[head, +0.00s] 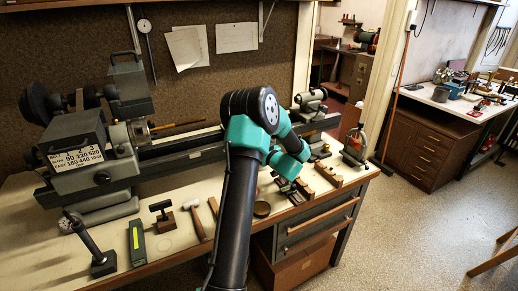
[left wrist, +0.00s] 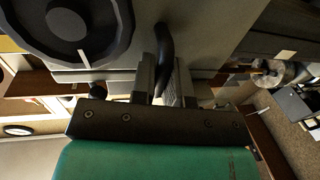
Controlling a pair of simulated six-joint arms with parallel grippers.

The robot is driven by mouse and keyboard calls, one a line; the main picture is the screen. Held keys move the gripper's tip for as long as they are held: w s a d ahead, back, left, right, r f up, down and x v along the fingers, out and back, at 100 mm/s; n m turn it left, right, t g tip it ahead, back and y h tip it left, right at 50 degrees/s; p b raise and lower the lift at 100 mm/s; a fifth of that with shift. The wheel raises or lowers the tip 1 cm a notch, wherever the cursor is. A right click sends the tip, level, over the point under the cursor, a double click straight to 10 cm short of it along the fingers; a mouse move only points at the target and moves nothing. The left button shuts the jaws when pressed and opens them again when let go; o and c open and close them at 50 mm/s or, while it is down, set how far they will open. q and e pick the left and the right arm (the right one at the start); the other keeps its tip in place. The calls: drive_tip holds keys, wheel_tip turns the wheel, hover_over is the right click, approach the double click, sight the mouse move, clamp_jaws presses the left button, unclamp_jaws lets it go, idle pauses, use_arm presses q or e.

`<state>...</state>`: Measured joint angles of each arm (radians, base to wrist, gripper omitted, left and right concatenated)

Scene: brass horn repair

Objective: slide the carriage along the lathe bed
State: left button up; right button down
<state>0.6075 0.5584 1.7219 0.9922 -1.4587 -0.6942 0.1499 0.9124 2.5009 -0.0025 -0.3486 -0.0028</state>
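The lathe bed (head: 180,178) runs across the bench from the headstock (head: 85,150) at left to the tailstock (head: 311,101) at right. My left arm stands in front of its middle, hiding the carriage and my left gripper in the head view. A dark curved handle (left wrist: 163,42) comes down between the grey fingers of my left gripper (left wrist: 166,68). The handle fills the gap, and the fingers look closed on it. My right gripper is not in view.
On the bench (head: 170,245) in front of the lathe lie a mallet (head: 194,216), a green box (head: 137,243), a dark round dish (head: 262,209) and wooden blocks (head: 328,173). A dark stand (head: 92,248) is at front left. Drawers sit under the bench's right end.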

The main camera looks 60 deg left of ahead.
use_arm(q)
drive_tip(key=shift+o, duration=0.6)
drive_tip(key=shift+r, duration=0.6)
drive_tip(key=s+d+r, duration=0.2)
drive_tip(key=s+d, duration=0.2)
drive_tip(key=d, duration=0.3)
drive_tip(key=s+d+r, duration=0.1)
drive_tip(key=s+d, duration=0.3)
drive_tip(key=d, duration=0.3)
drive_tip(key=shift+r, duration=0.4)
drive_tip(key=shift+o, duration=0.2)
